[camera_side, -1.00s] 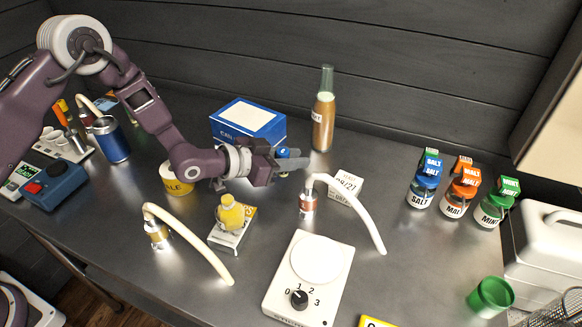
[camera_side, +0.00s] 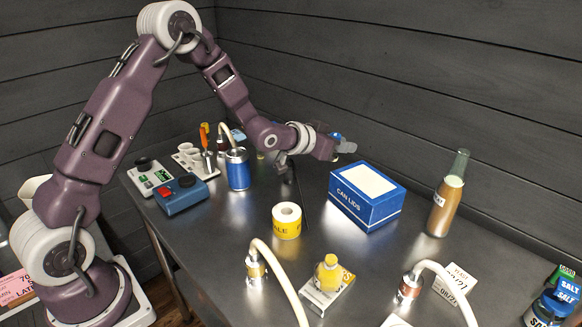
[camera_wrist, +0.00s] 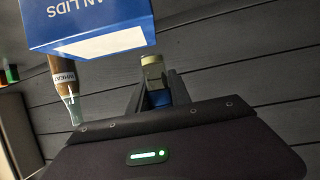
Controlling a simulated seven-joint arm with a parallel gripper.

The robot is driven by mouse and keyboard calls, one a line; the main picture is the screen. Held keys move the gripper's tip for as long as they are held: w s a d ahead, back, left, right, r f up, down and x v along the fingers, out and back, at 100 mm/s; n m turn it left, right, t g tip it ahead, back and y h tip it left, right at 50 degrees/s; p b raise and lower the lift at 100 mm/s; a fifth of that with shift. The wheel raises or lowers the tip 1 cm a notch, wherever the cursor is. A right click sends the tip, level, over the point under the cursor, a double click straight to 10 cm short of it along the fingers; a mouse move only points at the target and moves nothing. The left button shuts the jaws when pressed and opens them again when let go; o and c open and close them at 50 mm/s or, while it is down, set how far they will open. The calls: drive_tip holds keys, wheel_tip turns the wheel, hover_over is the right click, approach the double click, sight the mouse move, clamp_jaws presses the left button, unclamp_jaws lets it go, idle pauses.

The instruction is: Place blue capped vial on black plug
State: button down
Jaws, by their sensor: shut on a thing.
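My gripper (camera_side: 341,147) is raised above the back of the bench, by the upper left of the blue CAN LIDS box. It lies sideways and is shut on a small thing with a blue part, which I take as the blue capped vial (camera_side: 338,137). In the wrist view, the gripper (camera_wrist: 155,88) has blue between its fingers, and a pale yellowish end (camera_wrist: 153,63) of the held thing sticks out past them. The fingers hide much of it. I cannot make out the black plug with certainty in either view.
The CAN LIDS box (camera_side: 366,197) stands close by the gripper, with a brown bottle (camera_side: 446,195) to its right. A blue can (camera_side: 237,170) and a blue switch box (camera_side: 181,194) stand left. A yellow tape roll (camera_side: 287,221) and a yellow-topped bottle (camera_side: 328,274) stand in front.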

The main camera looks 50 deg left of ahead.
drive_tip(key=s+a+r+n+y, duration=0.15)
drive_tip(key=a+n+y, duration=0.25)
drive_tip(key=a, duration=1)
hover_over(289, 174)
drive_tip(key=w+a, duration=0.2)
drive_tip(key=w, duration=0.2)
wheel_tip(289, 174, down, 9)
drive_tip(key=shift+r, duration=0.2)
drive_tip(key=shift+f, duration=0.25)
drive_tip(key=c, duration=1.2)
unclamp_jaws()
drive_tip(key=shift+f, duration=0.1)
